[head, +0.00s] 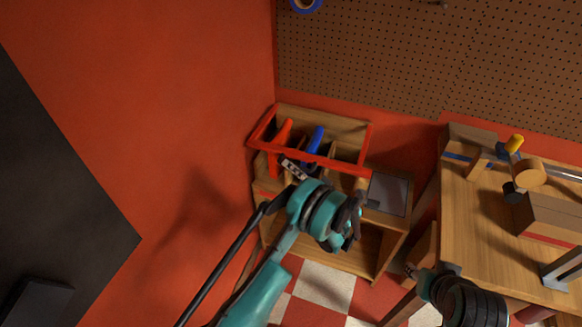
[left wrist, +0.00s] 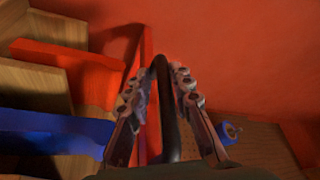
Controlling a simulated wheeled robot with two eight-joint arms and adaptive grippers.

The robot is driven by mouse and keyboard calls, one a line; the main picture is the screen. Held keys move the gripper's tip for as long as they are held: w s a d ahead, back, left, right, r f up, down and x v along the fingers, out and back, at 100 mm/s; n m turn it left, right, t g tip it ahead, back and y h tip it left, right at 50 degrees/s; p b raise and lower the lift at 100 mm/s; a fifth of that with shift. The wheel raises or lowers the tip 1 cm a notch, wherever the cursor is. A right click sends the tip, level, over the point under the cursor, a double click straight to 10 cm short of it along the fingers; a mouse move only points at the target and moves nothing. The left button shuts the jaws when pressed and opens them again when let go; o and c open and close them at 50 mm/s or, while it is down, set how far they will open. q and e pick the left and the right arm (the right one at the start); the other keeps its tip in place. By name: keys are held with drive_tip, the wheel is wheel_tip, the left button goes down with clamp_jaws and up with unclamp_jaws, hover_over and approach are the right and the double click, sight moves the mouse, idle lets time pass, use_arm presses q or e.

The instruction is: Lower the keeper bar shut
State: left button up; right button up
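The red keeper bar (head: 310,159) is a frame over the wooden tool rack (head: 345,125) against the back wall. My left gripper (head: 291,169) is at its front side, near the left corner. In the left wrist view a red upright length of the bar (left wrist: 148,95) shows just behind the left finger. The two fingers (left wrist: 167,85) stand apart, with a dark rod-like shape between them that I cannot identify. Whether they touch the bar is unclear. My right gripper (head: 418,272) is at the lower right, beside the bench, its fingers too small to read.
Red-handled (head: 283,133) and blue-handled (head: 318,136) tools sit in the rack. A workbench (head: 470,220) with a mallet (head: 530,172) and other items is on the right. The red wall (left wrist: 245,60) is close beyond my left fingers. A blue round part (left wrist: 228,130) is to their right.

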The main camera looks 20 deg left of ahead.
idle(0.5)
use_arm(q)
drive_tip(key=v, duration=1.2)
drive_tip(key=shift+w+f, duration=0.1)
